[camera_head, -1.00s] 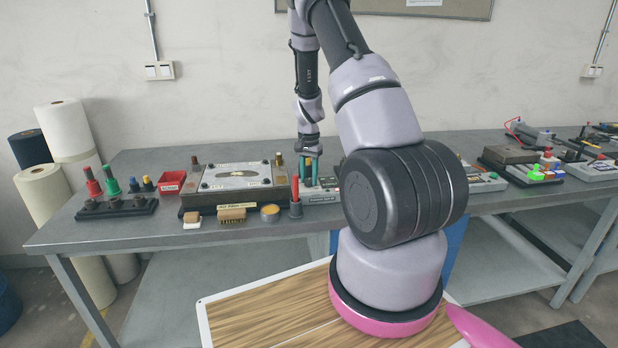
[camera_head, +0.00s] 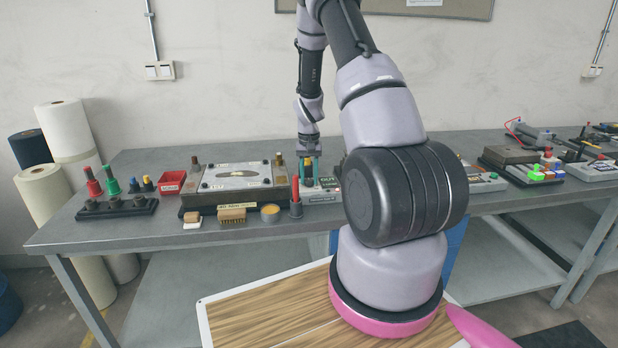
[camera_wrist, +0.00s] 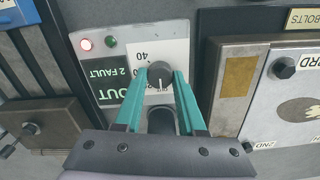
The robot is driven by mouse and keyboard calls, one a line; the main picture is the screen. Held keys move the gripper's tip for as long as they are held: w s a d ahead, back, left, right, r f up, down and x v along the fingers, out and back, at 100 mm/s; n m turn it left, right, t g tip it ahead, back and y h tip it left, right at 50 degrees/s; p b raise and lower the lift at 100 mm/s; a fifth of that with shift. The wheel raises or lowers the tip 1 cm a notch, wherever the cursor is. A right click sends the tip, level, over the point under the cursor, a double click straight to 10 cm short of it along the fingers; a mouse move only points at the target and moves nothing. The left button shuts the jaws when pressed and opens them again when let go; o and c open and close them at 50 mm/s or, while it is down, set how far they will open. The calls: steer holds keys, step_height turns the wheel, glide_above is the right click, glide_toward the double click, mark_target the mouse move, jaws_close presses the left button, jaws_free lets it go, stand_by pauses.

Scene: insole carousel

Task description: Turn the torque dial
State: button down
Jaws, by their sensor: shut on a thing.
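The torque dial (camera_wrist: 160,76) is a dark round knob with a pale pointer line, on a light grey panel (camera_wrist: 168,35) with printed numbers, "40" among them. My gripper (camera_wrist: 161,74) has teal fingers, one on each side of the dial, shut on it in the wrist view. The dial's unit (camera_head: 320,198) stands on the bench in the head view, where my gripper (camera_head: 308,180) reaches down onto it from above. The dial itself is hidden there by the fingers.
A metal plate fixture (camera_head: 237,178) stands close on the left in the head view. A red-handled tool (camera_head: 295,197) stands upright beside the unit.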

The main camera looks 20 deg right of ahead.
mark_target(309, 179)
steer(key=c, duration=0.5)
jaws_free()
step_height(309, 179, up, 11)
stand_by(0.5)
